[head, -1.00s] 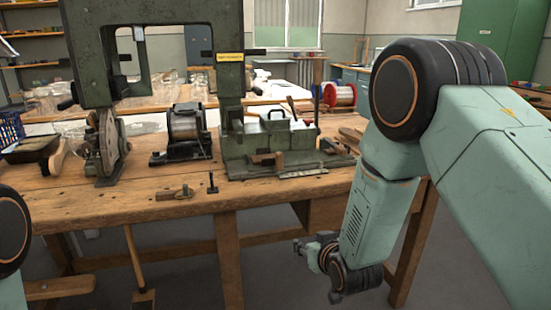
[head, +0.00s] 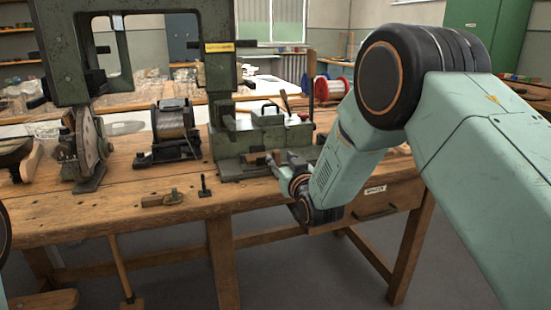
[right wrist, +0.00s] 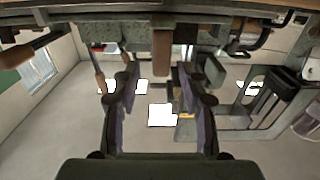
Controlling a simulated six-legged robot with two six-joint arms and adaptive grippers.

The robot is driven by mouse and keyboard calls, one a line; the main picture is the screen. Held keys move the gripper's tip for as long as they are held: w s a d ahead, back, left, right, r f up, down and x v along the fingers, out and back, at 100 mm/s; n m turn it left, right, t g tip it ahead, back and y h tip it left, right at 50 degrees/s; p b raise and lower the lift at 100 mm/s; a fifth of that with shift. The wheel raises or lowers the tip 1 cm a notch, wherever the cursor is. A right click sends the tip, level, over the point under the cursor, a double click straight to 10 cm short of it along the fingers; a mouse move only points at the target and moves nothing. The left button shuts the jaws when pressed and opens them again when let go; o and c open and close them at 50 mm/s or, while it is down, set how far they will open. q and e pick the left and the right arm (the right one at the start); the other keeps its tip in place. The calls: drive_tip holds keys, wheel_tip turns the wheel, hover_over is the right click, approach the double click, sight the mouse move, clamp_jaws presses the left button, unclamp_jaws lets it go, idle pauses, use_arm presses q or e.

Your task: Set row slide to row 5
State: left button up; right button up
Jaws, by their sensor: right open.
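The green tufting fixture (head: 232,146) stands on the front part of the bench. Its row slide cannot be told apart with certainty; a small wooden handle (head: 255,159) sticks out at its front. My right gripper (head: 277,159) is just right of this handle in the head view, with the arm link partly covering the fixture's right side. In the right wrist view my right gripper (right wrist: 159,68) is open, its two fingers spread. A brown wooden handle (right wrist: 162,50) lies beyond and between the fingertips, with no contact visible. Row marks are unreadable. My left gripper is not in view.
A tall dark green frame (head: 218,75) rises behind the fixture. A wire spool (head: 172,122) and a round wheel device (head: 88,143) stand to the left. A small wood-and-brass tool (head: 162,199) lies near the bench edge (head: 130,228). The front bench strip is mostly clear.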

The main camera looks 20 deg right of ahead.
sight(278, 157)
drive_tip(key=shift+w+a+f+b, duration=0.1)
drive_tip(key=shift+w+b, duration=0.05)
drive_tip(key=shift+w, duration=0.4)
drive_tip(key=shift+w+a+b, duration=0.1)
drive_tip(key=shift+w+b, duration=0.05)
drive_tip(key=shift+w, duration=0.4)
drive_tip(key=shift+w+d, duration=0.1)
drive_tip(key=shift+w, duration=0.8)
drive_tip(key=shift+c, duration=0.3)
clamp_jaws()
